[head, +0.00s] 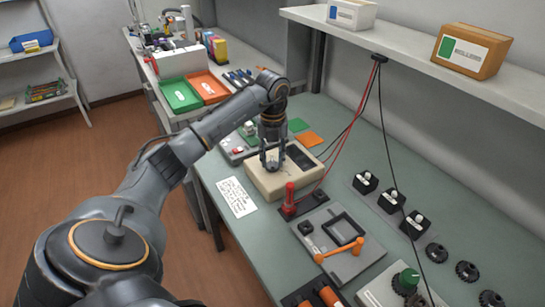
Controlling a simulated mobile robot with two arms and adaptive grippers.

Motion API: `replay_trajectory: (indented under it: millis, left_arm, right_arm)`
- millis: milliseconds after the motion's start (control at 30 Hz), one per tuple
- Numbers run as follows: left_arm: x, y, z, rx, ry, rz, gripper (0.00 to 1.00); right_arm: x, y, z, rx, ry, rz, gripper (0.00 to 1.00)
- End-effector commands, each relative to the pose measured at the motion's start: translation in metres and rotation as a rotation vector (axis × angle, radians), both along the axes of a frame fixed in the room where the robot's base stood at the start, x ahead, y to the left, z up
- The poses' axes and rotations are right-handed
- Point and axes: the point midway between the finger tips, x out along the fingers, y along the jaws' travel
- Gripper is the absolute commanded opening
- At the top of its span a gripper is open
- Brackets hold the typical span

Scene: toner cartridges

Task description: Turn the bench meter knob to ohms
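The bench meter (266,184) is a beige box with a dark display (299,158), lying on the grey-green bench. My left gripper (273,164) points down over the left part of the meter's top face, its fingertips at or just above that face. Its two fingers show a small gap, but I cannot tell whether they hold anything. The knob is not visible; the gripper covers that part of the face, so its setting cannot be read. My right gripper is not in view.
Red and black leads hang from a clip (380,58) under the shelf (395,42), close to the meter's right. A red tool (290,197) stands before the meter, and a white note (236,197) lies left. A fixture with an orange handle (340,250) is nearer.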

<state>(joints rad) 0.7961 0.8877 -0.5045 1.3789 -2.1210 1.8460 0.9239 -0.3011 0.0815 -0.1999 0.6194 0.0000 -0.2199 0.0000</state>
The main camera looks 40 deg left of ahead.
Motion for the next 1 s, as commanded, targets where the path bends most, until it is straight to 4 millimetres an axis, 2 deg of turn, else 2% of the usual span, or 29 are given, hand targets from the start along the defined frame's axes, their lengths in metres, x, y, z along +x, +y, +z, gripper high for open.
replay_trajectory:
  millis: [100,233,267,667,1000]
  left_arm:
    - [0.0000,-0.0001,-0.0001,0.000,0.000,0.000,0.30]
    - [0.0000,-0.0001,0.0000,-0.001,0.001,0.000,0.04]
    - [-0.0001,-0.0002,0.0000,-0.001,0.001,0.000,0.00]
    - [-0.0003,0.0002,0.0001,0.001,0.002,-0.030,0.00]
    - [-0.0007,0.0014,0.0007,0.001,0.002,-0.234,0.00]
  right_arm:
    - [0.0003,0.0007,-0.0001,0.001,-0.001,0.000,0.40]
    - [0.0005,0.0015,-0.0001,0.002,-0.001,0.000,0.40]
    - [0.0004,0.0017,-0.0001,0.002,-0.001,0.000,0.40]
    - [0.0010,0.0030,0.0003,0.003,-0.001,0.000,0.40]
    - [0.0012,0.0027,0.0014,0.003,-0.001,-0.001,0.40]
